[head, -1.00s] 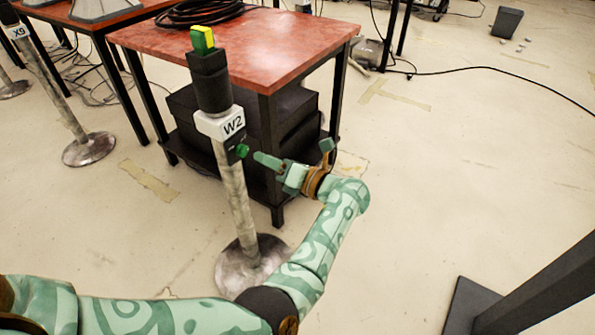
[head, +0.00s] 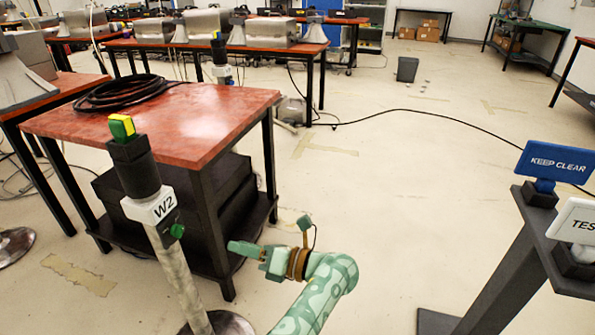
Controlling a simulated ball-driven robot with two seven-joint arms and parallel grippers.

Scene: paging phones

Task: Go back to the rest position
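My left gripper (head: 243,248) is at the lower middle of the head view. Its green fingers point left and look like one bar from this side, so I cannot tell whether they are shut. No object shows in them. The W2 post (head: 175,270) stands to the left of the fingers, with a white W2 label (head: 160,207) and a green button (head: 177,231) on its side. The fingertips are apart from the button in the picture. A green and yellow cap (head: 122,127) tops the post. My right gripper is not in view.
A red-topped table (head: 190,125) with a coiled black cable (head: 125,92) stands behind the post. At right, a dark stand carries a blue KEEP CLEAR sign (head: 557,163) and a white sign (head: 580,222). The floor (head: 400,200) between them is mostly open.

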